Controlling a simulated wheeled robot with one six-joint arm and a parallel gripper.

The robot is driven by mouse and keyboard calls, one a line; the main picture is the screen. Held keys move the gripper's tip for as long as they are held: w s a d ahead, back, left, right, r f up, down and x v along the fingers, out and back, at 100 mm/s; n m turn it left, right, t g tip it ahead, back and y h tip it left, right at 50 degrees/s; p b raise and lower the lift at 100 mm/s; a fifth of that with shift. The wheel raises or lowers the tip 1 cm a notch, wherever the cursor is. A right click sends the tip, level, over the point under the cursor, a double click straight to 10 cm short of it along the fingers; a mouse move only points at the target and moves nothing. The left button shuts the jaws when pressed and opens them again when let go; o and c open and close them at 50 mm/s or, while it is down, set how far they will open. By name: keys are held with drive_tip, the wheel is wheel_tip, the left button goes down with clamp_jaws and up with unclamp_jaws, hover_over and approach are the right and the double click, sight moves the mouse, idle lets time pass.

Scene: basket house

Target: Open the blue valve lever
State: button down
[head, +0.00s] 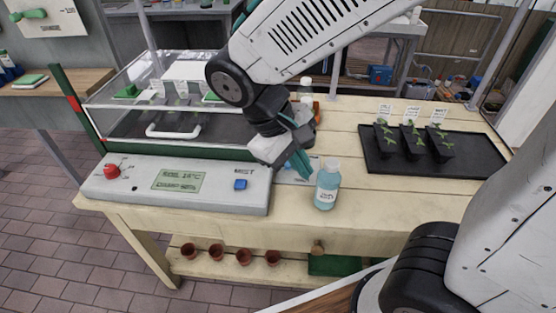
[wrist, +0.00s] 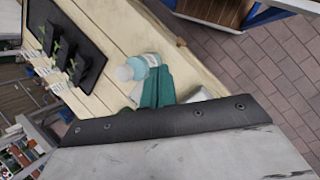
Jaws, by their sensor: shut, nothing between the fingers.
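I cannot make out a blue valve lever for certain in either view. My gripper (head: 303,168) has teal fingers. It is shut and empty, low over the bench beside a bottle of blue liquid (head: 326,186) with a white cap. In the wrist view the teal fingers (wrist: 157,86) lie together, and the bottle (wrist: 140,66) shows right beside them; I cannot tell whether they touch. A small bluish patch (head: 287,165) shows by the fingers, partly hidden by my gripper. A green handle (head: 30,14) sits on a pale wall panel at the far left.
A grey control box (head: 140,188) with a red knob (head: 112,171) and blue button (head: 240,184) stands left on the wooden bench (head: 400,195). A clear-lidded case (head: 100,110) is behind it. A black seedling tray (head: 375,165) lies right. Pots (head: 243,256) stand on the lower shelf.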

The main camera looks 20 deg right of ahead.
drive_tip(key=w+a+f+m+t+h, duration=0.1)
drive_tip(key=w+a+f+t+h, duration=0.4)
drive_tip(key=w+a, duration=0.5)
drive_tip(key=shift+w+f+t+h, duration=0.3)
drive_tip(key=shift+w+f+t, duration=0.15)
drive_tip(key=shift+w, duration=0.5)
drive_tip(key=x, duration=1.4)
drive_tip(key=shift+f, duration=0.1)
